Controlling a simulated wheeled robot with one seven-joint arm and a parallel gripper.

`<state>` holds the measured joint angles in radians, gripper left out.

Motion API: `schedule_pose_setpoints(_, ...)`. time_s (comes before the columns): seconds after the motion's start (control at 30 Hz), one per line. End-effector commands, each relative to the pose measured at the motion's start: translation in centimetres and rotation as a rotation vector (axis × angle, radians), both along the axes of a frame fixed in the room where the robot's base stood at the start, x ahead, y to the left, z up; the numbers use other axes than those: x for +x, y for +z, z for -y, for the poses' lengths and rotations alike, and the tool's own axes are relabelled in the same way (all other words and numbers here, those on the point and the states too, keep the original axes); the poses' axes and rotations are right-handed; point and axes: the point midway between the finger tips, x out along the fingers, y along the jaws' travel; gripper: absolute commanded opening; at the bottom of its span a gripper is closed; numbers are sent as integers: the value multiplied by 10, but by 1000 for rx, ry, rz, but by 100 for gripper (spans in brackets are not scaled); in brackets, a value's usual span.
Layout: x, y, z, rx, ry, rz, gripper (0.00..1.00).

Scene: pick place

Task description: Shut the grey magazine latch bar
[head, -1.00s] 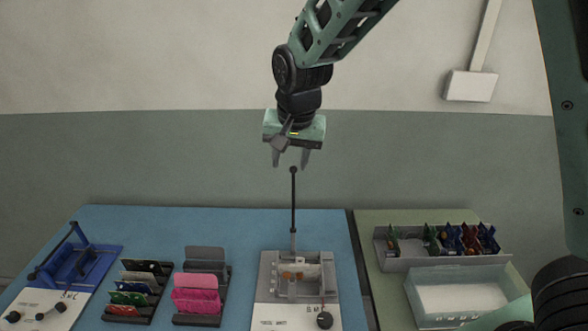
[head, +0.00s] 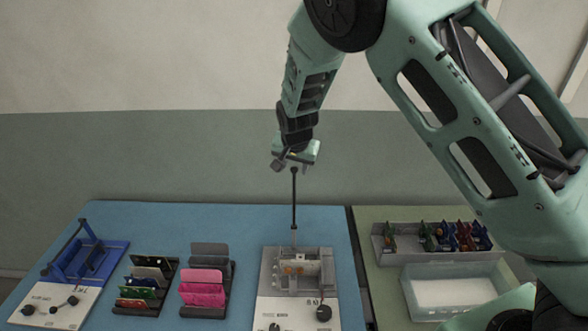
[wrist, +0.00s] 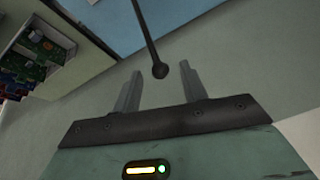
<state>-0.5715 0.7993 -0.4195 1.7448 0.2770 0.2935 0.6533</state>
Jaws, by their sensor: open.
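The grey magazine (head: 284,286) stands on the blue table top, with a white front panel and black knobs. Its latch bar (head: 294,213) is a thin dark rod with a ball end, standing upright from the magazine's back. My gripper (head: 292,168) is just above and behind the ball end, with the fingers hard to make out in the head view. In the wrist view my gripper (wrist: 160,88) is open and empty, and the bar's ball end (wrist: 160,71) shows between the two fingertips or just beyond them. I cannot tell whether they touch.
A blue magazine (head: 90,262) with its own bar stands at the left. Two dark racks hold cards (head: 143,284) and pink boards (head: 203,290). At the right are a grey tray of boards (head: 440,258) and a pale bin (head: 456,292).

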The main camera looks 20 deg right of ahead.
Motion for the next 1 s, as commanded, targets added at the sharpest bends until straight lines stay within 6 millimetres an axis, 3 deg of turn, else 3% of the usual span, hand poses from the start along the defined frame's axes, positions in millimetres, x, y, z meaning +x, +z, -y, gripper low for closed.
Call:
schedule_pose_setpoints(0.3,16,-37,4,0,0,-1,43)
schedule_pose_setpoints(0.67,18,-43,4,1,-1,1,43)
schedule_pose_setpoints(0.7,18,-43,4,1,0,1,40)
schedule_pose_setpoints(0.83,18,-43,4,1,0,1,4)
schedule_pose_setpoints(0.87,18,-43,4,1,0,1,0)
schedule_pose_setpoints(1.0,18,-43,4,0,0,1,0)
